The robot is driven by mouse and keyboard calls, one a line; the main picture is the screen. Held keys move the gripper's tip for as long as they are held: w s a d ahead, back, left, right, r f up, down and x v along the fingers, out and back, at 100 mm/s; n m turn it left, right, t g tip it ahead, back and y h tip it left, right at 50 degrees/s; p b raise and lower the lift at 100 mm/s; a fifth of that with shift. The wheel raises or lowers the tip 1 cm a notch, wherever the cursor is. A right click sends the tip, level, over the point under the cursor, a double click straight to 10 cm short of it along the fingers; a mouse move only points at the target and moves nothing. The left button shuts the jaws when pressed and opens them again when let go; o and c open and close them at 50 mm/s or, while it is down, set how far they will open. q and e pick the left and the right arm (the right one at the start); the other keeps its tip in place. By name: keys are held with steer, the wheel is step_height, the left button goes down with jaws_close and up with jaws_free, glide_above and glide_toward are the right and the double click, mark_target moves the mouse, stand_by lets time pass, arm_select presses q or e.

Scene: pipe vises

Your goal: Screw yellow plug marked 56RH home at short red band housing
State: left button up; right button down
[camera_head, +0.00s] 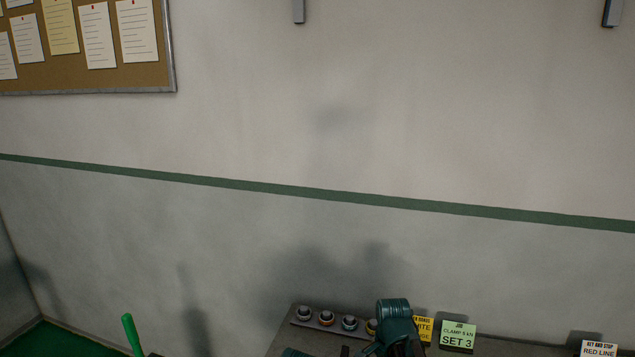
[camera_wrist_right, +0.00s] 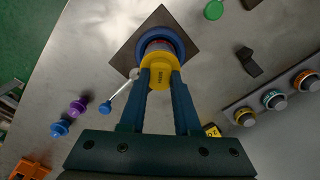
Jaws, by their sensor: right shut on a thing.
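In the right wrist view the yellow plug (camera_wrist_right: 160,72) is between the fingertips of my right gripper (camera_wrist_right: 159,82), which is shut on it. The dark marking on its side is too small to read. The plug's far end is at the mouth of a round blue housing (camera_wrist_right: 148,39) on a dark square plate (camera_wrist_right: 128,57). A little red shows inside the blue rim. How deep the plug sits is hidden by the plug itself. My left gripper is not seen.
The metal bench holds a blue-ended rod (camera_wrist_right: 121,92), purple (camera_wrist_right: 78,107) and blue (camera_wrist_right: 60,127) knobs, an orange piece (camera_wrist_right: 30,170) and a rack with several ringed plugs (camera_wrist_right: 274,99).

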steer(key=m, duration=0.3)
steer(key=shift+m, duration=0.4)
steer(key=m, duration=0.4)
steer(key=c, duration=0.9)
jaws_free()
steer(key=shift+o, duration=0.2)
steer(key=n, duration=1)
